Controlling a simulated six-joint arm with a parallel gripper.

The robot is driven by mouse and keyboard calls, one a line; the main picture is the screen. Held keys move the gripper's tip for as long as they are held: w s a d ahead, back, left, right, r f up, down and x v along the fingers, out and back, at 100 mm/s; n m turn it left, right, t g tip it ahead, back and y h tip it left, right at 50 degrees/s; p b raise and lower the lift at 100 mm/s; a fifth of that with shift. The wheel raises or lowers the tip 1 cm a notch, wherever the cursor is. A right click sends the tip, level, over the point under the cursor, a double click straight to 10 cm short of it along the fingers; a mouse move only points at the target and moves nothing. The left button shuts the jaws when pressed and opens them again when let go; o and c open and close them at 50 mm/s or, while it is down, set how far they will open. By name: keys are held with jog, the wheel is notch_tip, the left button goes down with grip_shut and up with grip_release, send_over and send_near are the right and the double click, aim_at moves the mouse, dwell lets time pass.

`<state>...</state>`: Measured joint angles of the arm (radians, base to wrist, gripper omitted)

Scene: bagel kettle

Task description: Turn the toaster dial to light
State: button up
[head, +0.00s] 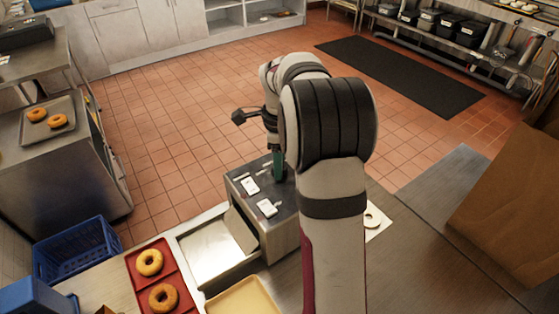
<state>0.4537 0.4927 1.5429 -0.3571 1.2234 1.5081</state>
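The toaster (238,190) is a steel box with a dark top panel carrying white cards or labels, in the lower middle of the head view. A sloping metal chute opens on its left side. I cannot make out the dial or its setting; part of the toaster is hidden by my arm. My gripper (278,168) points down at the far right part of the toaster's top, with a dark green part at its lower end. Whether it touches the toaster or grips anything cannot be seen, and its fingers are not clear.
A red tray (136,262) with two bagels, a steel tray (212,262) and a tan tray (240,300) lie left of my arm. A blue crate (75,250) stands farther left. A sliced bagel (372,217) lies right of my arm.

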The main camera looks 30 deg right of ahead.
grip_shut()
jog(key=shift+n, duration=0.3)
jog(key=n, duration=0.4)
jog(key=shift+n, duration=0.3)
jog(key=n, duration=0.5)
jog(key=shift+d+y, duration=0.1)
jog(key=shift+y, duration=0.3)
jog(key=n, duration=0.6)
jog(key=shift+n, duration=0.4)
jog(key=n, duration=0.3)
jog(key=shift+w+y, duration=0.1)
jog(key=shift+y, duration=0.2)
jog(key=shift+n, duration=2.1)
